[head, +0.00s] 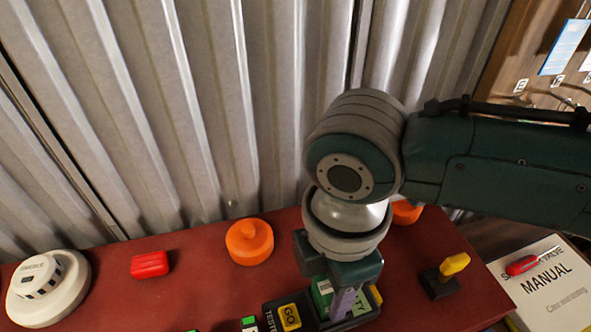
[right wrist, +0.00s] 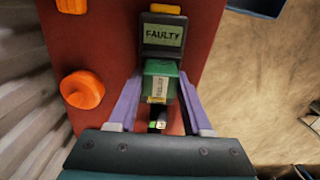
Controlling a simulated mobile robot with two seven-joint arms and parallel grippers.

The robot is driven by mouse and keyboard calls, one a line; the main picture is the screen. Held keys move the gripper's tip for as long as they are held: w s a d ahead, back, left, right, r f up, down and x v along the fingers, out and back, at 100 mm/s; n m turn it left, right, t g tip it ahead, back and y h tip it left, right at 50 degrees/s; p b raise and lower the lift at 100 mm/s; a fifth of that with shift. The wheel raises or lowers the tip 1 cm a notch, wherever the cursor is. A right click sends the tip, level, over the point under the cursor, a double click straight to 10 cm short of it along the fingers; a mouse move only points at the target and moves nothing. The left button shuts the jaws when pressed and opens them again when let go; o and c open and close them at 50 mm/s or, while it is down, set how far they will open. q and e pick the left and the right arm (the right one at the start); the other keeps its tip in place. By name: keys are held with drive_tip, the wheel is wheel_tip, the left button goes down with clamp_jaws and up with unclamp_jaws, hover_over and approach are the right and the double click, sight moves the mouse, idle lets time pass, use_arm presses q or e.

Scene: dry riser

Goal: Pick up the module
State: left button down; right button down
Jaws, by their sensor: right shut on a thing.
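The green module (right wrist: 160,80), a small block with a pale label, sits between the purple fingers of my right gripper (right wrist: 160,88) in the right wrist view. The fingers are shut on its sides. In the head view my right gripper (head: 343,296) points down over the front of the red table, partly covering a green block (head: 322,290). I cannot tell whether the module touches the tester. My left gripper is not in view.
The red table (head: 195,275) holds a white round detector (head: 45,290), a red block (head: 150,264), an orange knob (head: 249,241) and a dark piece with a yellow handle (head: 441,277). A manual (head: 545,285) lies to the right. A corrugated metal wall (head: 190,110) stands behind.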

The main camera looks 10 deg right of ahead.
wheel_tip(320, 180, up, 25)
drive_tip(key=p, duration=0.7)
drive_tip(key=shift+f, duration=0.2)
idle(0.6)
idle(0.4)
